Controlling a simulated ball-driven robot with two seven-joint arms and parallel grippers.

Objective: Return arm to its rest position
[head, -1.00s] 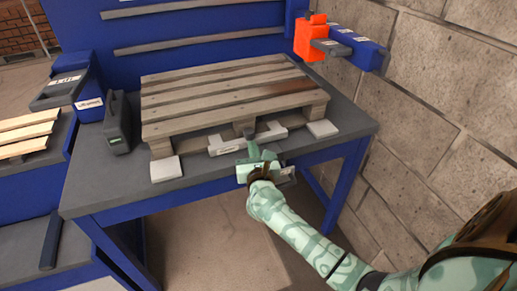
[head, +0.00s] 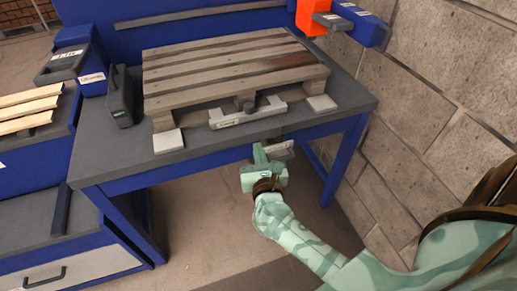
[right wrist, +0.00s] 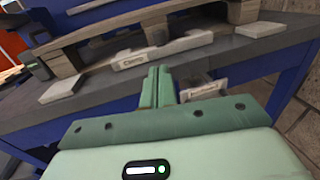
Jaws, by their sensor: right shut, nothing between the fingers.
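My right gripper (head: 260,153) is in the head view, in front of the workbench's front edge and below its top. Its green fingers are shut and empty; they also show in the right wrist view (right wrist: 158,85). The right arm comes in from the lower right. A wooden pallet (head: 225,68) lies on the grey workbench (head: 200,152). A light grey bar with a dark knob (head: 248,114) lies at the pallet's front edge, apart from the fingers. My left gripper is in neither view.
A small grey-white box (head: 280,150) is at the bench front, just behind my right gripper. White blocks (head: 168,141) sit by the pallet corners. A dark case (head: 119,98) stands left of the pallet. A brick wall (head: 440,110) bounds the right side. The floor below is open.

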